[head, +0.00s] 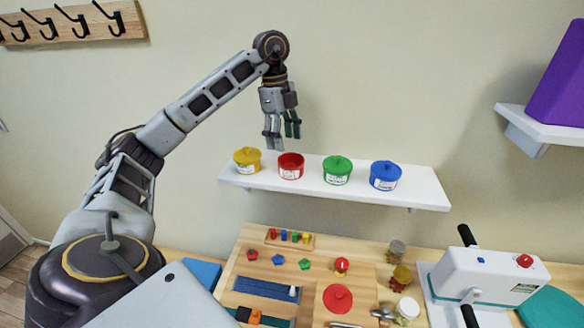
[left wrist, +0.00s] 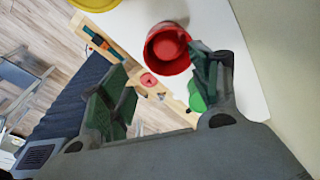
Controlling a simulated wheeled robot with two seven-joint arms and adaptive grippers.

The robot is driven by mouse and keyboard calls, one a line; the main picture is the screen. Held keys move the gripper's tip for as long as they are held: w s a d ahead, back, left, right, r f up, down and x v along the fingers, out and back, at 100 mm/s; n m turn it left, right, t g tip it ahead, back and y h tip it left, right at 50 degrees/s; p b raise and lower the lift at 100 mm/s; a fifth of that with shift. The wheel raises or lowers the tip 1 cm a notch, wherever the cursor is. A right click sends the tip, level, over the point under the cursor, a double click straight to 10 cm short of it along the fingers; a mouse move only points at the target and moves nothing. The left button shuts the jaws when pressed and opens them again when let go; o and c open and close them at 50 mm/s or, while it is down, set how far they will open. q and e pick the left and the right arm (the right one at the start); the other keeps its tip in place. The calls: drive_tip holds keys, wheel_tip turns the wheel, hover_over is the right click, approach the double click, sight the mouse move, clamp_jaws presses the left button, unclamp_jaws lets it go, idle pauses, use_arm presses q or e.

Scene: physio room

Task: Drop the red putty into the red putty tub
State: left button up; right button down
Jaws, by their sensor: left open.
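The red putty tub (head: 291,172) stands without a lid on the white wall shelf, between the yellow and green tubs. A red disc like a lid (head: 338,298) lies on the wooden board below. My right gripper is not in view.
Below, a wooden board (head: 245,275) holds pegs and small coloured pieces. A white device with black handles (head: 490,275) stands at the right.

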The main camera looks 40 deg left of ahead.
use_arm(q)
drive_tip(key=shift+a+r, duration=0.1)
drive_tip(key=shift+r, duration=0.3)
drive_tip(key=shift+a+r, duration=0.2)
drive_tip(key=shift+r, duration=1.25)
drive_tip(key=shift+a+r, duration=0.2)
drive_tip(key=shift+r, duration=1.25)
drive_tip(key=shift+a+r, duration=0.15)
drive_tip(key=shift+r, duration=0.8)
drive_tip(key=shift+a+r, duration=0.1)
drive_tip(key=shift+r, duration=0.85)
drive_tip(key=shift+a+r, duration=0.15)
drive_tip(key=shift+r, duration=0.5)
drive_tip(key=shift+s, duration=0.2)
